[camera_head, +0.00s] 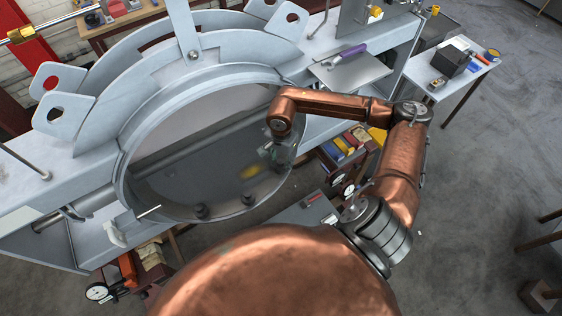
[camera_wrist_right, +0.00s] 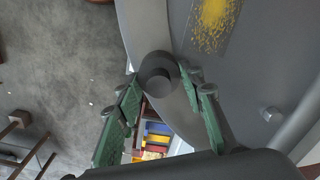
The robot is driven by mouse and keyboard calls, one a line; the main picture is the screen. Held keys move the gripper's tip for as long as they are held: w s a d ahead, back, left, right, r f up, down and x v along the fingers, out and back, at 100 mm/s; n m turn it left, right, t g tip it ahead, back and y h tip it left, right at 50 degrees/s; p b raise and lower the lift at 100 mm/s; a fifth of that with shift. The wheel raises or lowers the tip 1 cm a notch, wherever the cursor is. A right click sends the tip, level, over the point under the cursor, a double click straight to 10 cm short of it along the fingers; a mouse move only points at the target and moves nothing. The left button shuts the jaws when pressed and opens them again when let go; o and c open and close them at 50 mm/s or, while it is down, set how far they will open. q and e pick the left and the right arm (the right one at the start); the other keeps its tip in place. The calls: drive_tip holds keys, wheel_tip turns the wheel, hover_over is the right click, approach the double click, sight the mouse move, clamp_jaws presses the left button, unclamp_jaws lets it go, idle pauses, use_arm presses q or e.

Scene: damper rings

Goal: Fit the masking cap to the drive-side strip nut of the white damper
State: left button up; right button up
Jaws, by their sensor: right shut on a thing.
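The damper is a large pale grey-white ring (camera_head: 123,178) with a dark disc inside, in the head view. Small dark knobs (camera_head: 200,211) sit along its lower inner rim. My right gripper (camera_head: 271,152) reaches down inside the ring's right side, small and partly hidden by my arm. In the right wrist view, its green fingers (camera_wrist_right: 159,84) are shut on a dark round cap (camera_wrist_right: 157,75), which appears in front of the ring's inner wall. I cannot tell whether the cap touches a nut behind it. A bare hex nut (camera_wrist_right: 270,114) shows to the right. My left gripper is not in view.
A yellow patch (camera_wrist_right: 212,22) marks the disc beside the fingers. Bins of coloured boxes (camera_head: 349,143) stand below the ring's right side. A tray with a purple-handled tool (camera_head: 348,53) lies behind my right arm. A side table (camera_head: 452,84) stands at right; the floor there is largely open.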

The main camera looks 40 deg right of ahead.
drive_tip(key=shift+f+b, duration=0.25)
drive_tip(key=shift+b, duration=0.05)
drive_tip(key=o, duration=0.9)
wheel_tip(320, 180, up, 12)
idle(0.4)
drive_tip(key=shift+s, duration=0.1)
idle(0.8)
